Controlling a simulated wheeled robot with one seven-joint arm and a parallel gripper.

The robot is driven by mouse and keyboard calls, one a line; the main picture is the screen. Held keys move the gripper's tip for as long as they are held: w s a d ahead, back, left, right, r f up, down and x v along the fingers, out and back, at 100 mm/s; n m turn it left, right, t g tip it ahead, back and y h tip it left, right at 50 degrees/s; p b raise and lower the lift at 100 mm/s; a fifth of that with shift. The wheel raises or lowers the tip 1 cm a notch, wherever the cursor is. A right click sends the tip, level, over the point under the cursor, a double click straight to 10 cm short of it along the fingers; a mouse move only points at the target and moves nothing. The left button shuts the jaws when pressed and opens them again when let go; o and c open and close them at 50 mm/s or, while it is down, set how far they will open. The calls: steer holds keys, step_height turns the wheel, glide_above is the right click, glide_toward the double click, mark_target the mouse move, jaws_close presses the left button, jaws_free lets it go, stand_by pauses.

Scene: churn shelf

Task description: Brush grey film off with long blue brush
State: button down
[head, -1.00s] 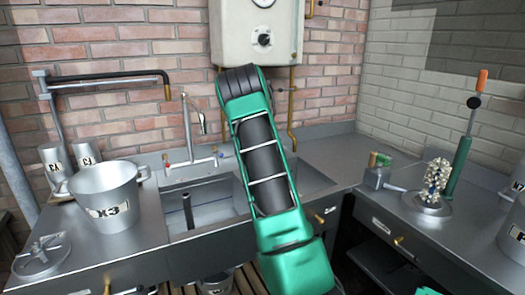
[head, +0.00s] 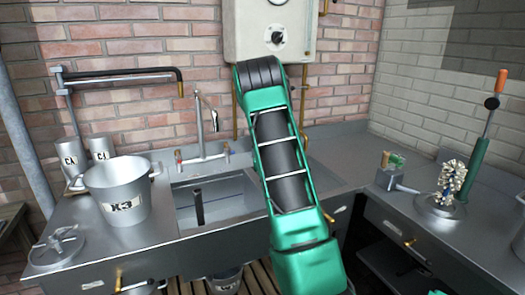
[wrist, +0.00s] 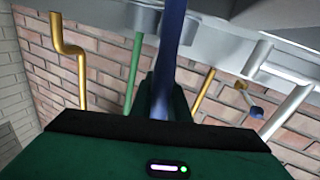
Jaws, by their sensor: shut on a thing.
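In the wrist view my gripper (wrist: 165,98) is shut on the long blue brush (wrist: 172,45). Its blue shaft runs from between the dark green fingers out of the top of the picture. The brush's bristle end is not in view. In the head view my green arm reaches up in front of the sink and the wall box, and my gripper and the brush do not show there. I cannot make out the grey film on any surface.
A metal bucket marked K3 (head: 118,205) and two cups (head: 102,148) stand left of the sink (head: 235,197) and its tap (head: 200,130). A grey wall box (head: 245,30) hangs behind my arm. A lever stand (head: 478,155) is at right.

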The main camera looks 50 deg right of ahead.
steer(key=shift+s+d, duration=0.5)
steer(key=shift+s, duration=0.35)
steer(key=shift+s+d, duration=0.5)
steer(key=shift+s, duration=0.3)
step_height(320, 180, up, 20)
stand_by(0.6)
stand_by(0.5)
